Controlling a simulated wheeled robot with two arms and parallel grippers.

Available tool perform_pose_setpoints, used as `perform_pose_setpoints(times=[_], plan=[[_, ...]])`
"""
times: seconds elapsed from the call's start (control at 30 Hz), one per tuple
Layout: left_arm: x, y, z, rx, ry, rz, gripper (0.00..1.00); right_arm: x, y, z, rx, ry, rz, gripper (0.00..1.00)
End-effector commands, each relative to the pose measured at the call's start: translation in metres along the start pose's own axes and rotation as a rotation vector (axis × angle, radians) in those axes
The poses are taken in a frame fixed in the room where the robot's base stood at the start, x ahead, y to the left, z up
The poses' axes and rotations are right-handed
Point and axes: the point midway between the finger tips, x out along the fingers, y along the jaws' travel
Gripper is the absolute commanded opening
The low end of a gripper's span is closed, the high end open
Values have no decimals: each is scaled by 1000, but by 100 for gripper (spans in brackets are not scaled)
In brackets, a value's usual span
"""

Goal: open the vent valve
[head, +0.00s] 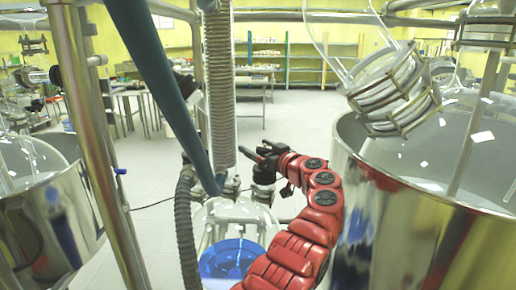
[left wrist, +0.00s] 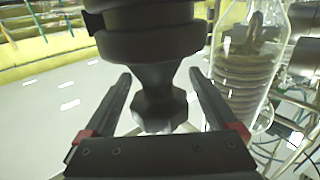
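My left gripper (head: 258,155) is at the end of the red arm, beside the lower part of a grey ribbed hose (head: 218,90) in the head view. In the left wrist view its two dark fingers (left wrist: 160,75) are spread. A dark, stepped fitting with a narrowed neck (left wrist: 160,100) shows between them, with gaps on both sides. I cannot tell whether this fitting is part of the vent valve. No valve handle can be made out clearly. My right gripper is not in view.
A large steel vessel (head: 400,225) stands close on the right, another vessel (head: 45,235) on the left. A steel post (head: 85,130) and a dark blue pipe (head: 160,80) cross the left side. A glass vessel with a coil (left wrist: 250,65) is right of the fingers.

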Motion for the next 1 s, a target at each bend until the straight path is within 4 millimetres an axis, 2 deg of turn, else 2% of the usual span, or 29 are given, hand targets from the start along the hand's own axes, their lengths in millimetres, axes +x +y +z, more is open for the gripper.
perform_pose_setpoints(times=[0.33, 0.57, 0.67, 1.0], plan=[[-4, 1, 0, -3, 3, 1, 92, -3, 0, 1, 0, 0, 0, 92], [-26, 1, 4, -5, 3, 0, 92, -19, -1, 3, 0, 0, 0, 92], [-47, 2, 2, -7, 4, 5, 92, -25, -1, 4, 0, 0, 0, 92], [-134, 1, 2, -3, 1, 5, 92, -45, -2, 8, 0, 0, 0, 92]])
